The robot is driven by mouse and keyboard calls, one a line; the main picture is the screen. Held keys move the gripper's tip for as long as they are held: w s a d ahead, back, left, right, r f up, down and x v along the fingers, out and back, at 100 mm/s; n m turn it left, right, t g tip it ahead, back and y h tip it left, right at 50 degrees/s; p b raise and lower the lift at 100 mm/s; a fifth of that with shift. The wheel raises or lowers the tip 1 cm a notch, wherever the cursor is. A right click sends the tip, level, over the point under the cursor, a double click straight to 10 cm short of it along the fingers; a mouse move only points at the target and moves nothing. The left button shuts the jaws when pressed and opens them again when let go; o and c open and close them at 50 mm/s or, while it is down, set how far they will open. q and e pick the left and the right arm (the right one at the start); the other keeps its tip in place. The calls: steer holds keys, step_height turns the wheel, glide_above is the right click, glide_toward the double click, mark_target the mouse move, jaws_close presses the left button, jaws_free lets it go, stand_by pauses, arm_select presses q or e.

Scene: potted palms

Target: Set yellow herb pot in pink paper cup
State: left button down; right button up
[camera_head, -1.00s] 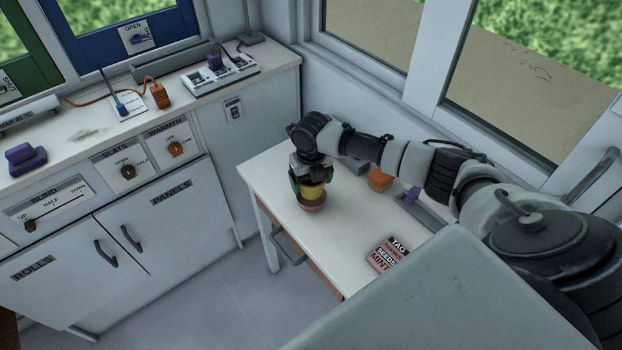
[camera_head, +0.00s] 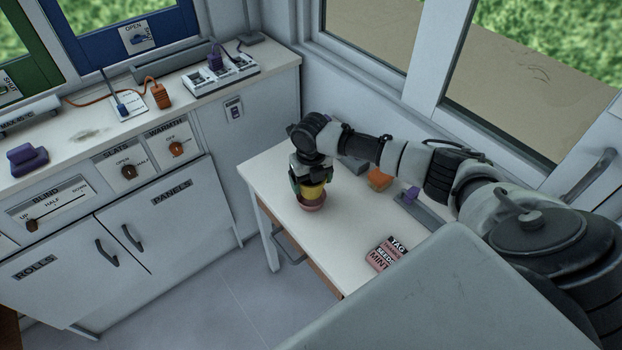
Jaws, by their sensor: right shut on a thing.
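The yellow herb pot (camera_head: 313,192) is upright below my right gripper (camera_head: 312,182), which is shut on it from above. The pink paper cup (camera_head: 311,204) stands on the white table directly under the pot. The pot's lower part is hidden by the cup's rim, so the pot appears to be at least partly inside the cup. Whether it rests on the cup's bottom cannot be told. My left gripper is not in view.
The white table (camera_head: 345,233) is clear around the cup. Pink seed packets (camera_head: 380,255) lie near its front. An orange block (camera_head: 379,179) and a purple item (camera_head: 411,194) on a grey tray sit at the back right. A control counter (camera_head: 80,137) stands on the left.

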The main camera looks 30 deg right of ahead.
steer(key=shift+f, duration=0.15)
steer(key=shift+f+b, duration=1.15)
steer(key=shift+f, duration=0.6)
steer(key=o, duration=0.7)
steer(key=shift+o, duration=0.2)
step_height(320, 180, up, 8)
steer(key=p, duration=0.7)
